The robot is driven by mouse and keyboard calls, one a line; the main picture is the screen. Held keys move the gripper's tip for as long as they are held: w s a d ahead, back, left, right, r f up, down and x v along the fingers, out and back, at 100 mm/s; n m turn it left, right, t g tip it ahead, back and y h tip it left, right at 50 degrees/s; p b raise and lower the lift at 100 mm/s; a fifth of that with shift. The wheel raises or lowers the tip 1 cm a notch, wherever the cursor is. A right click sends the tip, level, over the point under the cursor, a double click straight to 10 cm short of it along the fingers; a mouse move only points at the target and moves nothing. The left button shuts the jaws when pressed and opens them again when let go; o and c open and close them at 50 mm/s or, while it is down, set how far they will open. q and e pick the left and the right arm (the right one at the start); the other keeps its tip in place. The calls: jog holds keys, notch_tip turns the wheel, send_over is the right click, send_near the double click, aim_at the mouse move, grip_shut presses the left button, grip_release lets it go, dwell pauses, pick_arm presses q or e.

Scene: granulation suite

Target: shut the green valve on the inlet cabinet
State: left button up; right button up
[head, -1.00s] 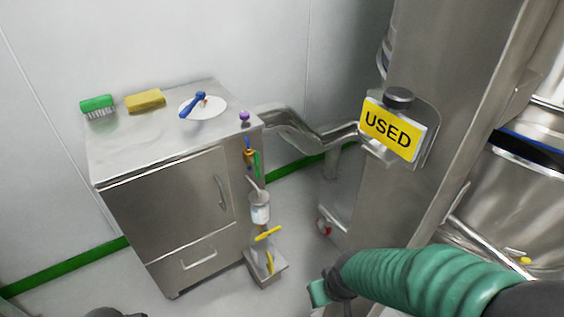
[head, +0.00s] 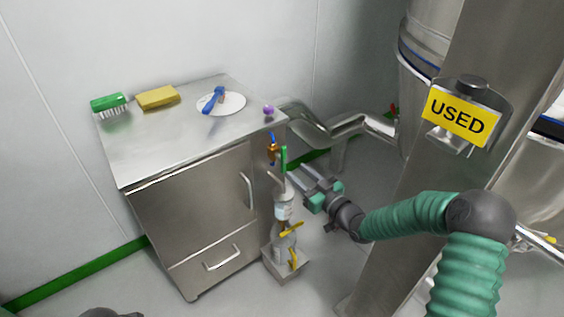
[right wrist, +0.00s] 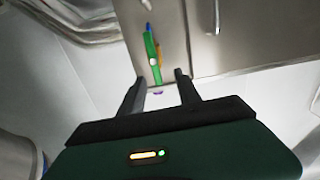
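The inlet cabinet (head: 190,200) is a steel box at the left of the head view. The green valve handle (head: 284,159) stands upright on the pipework at its right side, by a blue handle (head: 273,141). My right gripper (head: 297,172) is open, with its fingers pointing at this pipework, just right of and below the green handle. In the right wrist view the green handle (right wrist: 151,55) shows beyond and between the two open fingers (right wrist: 158,82), with nothing held. My left gripper is not in view.
A steel column with a yellow USED sign (head: 459,115) stands at the right. A filter bowl (head: 285,205) and yellow handles (head: 291,229) sit below the valve. A brush (head: 108,103), sponge (head: 158,97) and white disc (head: 232,103) lie on the cabinet top.

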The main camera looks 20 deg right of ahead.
aim_at(285, 159)
jog(key=b+x, duration=0.1)
jog(key=x, duration=0.2)
jog(key=d+b+x, duration=0.1)
jog(key=x, duration=0.5)
jog(key=shift+w+d+f+b, duration=0.3)
jog(key=shift+f+b, duration=0.05)
jog(key=shift+b, duration=0.05)
jog(key=shift+a+r, duration=0.2)
jog(key=shift+a, duration=0.45)
jog(key=shift+d+f, duration=0.1)
jog(key=shift+d, duration=0.3)
jog(key=c, duration=0.7)
grip_shut()
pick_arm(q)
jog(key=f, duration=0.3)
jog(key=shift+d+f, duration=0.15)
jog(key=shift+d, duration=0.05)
pick_arm(e)
jog(key=shift+a, duration=0.1)
